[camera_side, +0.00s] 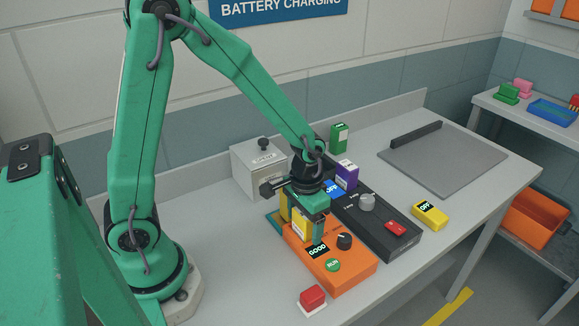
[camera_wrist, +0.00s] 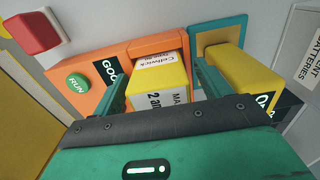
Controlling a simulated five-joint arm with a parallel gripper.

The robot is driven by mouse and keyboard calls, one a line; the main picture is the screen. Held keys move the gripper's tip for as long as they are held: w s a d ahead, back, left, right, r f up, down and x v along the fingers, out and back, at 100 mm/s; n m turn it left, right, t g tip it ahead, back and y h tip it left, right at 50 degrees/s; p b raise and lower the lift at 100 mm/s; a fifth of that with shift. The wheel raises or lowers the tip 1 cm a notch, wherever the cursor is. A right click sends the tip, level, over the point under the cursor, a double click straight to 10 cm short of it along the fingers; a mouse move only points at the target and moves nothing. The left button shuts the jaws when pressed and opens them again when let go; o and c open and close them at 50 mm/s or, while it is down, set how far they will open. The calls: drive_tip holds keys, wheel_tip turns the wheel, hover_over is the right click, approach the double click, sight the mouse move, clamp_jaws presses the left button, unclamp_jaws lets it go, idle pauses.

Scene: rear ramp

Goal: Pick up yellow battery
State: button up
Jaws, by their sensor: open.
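A yellow battery (camera_side: 299,226) with a white label stands at the back end of the orange tester (camera_side: 330,272). My gripper (camera_side: 303,230) points down over it, partly hiding it. In the wrist view the yellow battery (camera_wrist: 163,82) lies between the two open green fingers of my gripper (camera_wrist: 160,78). A gap shows on the right side, and the left finger is close to the battery. The tester's display reads GOOD beside a green RUN button (camera_side: 333,265). A second yellow block (camera_wrist: 222,68) stands by a teal-framed plate, outside the right finger.
A black charger (camera_side: 380,225) holding a purple battery (camera_side: 346,175) stands close on the right. A yellow OFF block (camera_side: 430,215), red button (camera_side: 312,297), white box (camera_side: 257,165), green battery (camera_side: 339,137) and grey mat (camera_side: 445,155) are around. The front left bench is clear.

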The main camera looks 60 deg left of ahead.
drive_tip(key=c, duration=1.4)
drive_tip(key=shift+r, duration=0.15)
drive_tip(key=shift+w+r, duration=0.1)
drive_tip(key=shift+r, duration=0.65)
drive_tip(key=r, duration=0.2)
drive_tip(key=shift+s+d+r, duration=0.25)
drive_tip(key=shift+d+r, duration=0.05)
drive_tip(key=shift+r, duration=0.1)
drive_tip(key=s+d+r, duration=0.2)
drive_tip(key=d, duration=0.1)
drive_tip(key=s+d+r, duration=0.4)
drive_tip(key=d, duration=0.1)
drive_tip(key=shift+s+d+r, duration=0.25)
drive_tip(key=shift+s+d, duration=0.1)
drive_tip(key=shift+s, duration=0.05)
drive_tip(key=shift+r, duration=0.1)
